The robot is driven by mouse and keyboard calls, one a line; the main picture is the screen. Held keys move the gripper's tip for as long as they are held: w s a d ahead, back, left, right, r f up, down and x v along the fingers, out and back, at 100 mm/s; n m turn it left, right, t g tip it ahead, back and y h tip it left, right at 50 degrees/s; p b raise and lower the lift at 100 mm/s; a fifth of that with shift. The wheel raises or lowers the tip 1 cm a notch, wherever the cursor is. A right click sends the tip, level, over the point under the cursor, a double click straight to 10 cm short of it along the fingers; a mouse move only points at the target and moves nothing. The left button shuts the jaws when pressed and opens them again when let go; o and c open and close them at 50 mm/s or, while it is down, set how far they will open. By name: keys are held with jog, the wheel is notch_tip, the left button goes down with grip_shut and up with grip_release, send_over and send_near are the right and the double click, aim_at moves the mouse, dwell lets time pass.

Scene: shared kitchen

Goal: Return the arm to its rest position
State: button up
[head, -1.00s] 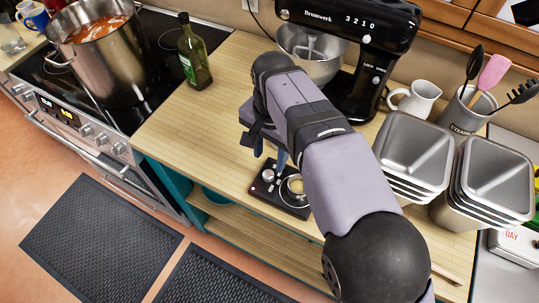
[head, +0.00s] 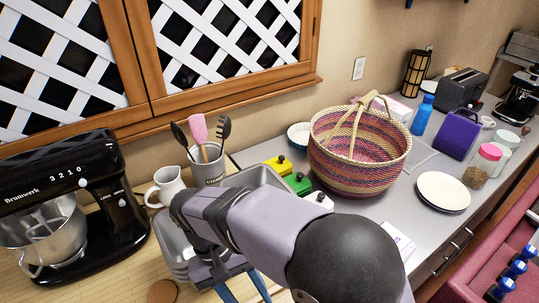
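My arm reaches up from the bottom of the head view and bends left over the wooden counter. My gripper (head: 243,292) points down at the bottom edge, in front of the stacked metal tins (head: 177,250). Its two blue fingers stand apart with nothing seen between them, so it looks open. The fingertips are cut off by the frame's edge. The arm hides part of the tins.
A black stand mixer (head: 100,200) stands left. A white jug (head: 168,186) and a utensil crock (head: 208,170) stand behind the tins. A striped basket (head: 358,165), white plates (head: 443,192) and a purple box (head: 458,137) occupy the grey counter right.

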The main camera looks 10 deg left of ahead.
jog(key=w+d+f+m+y+b, duration=0.1)
jog(key=d+f+m+y, duration=0.1)
jog(key=d, duration=1.1)
jog(key=w+d+f+m+t+y+b, duration=0.1)
jog(key=w+d+f+m+y, duration=0.1)
jog(key=d, duration=1.1)
notch_tip(320, 180, down, 2)
jog(key=shift+f+m+t+y, duration=0.1)
jog(key=shift+m+t+y, duration=0.2)
jog(key=shift+m, duration=0.4)
